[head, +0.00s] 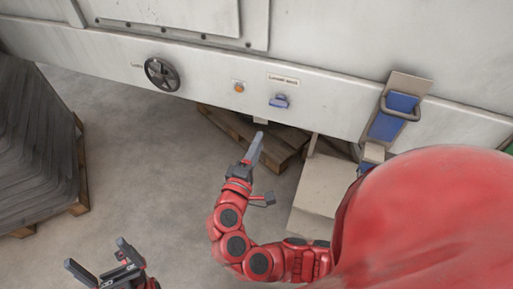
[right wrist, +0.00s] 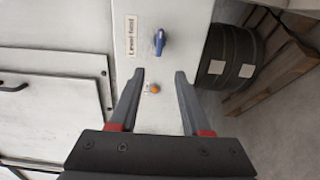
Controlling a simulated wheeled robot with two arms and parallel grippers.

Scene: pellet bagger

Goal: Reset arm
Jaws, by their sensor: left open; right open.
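My right gripper (head: 257,148) is in the middle of the head view, raised in front of the pale machine panel (head: 330,97). Its fingers overlap side-on there, but in the right wrist view (right wrist: 160,74) they stand apart with nothing between them. An orange button (head: 239,87) and a blue knob (head: 279,101) are on the panel. In the right wrist view the button (right wrist: 154,88) appears between the fingers and the knob (right wrist: 160,42) beyond the tips; contact is not visible. My left gripper (head: 95,262) is at the lower left, open and empty over bare floor.
A black handwheel (head: 162,74) is on the panel to the left. A dark stack (head: 35,140) stands at the left edge. A wooden pallet (head: 232,126) lies under the panel. A blue part with a handle (head: 384,127) is at the right. Floor between stack and pallet is clear.

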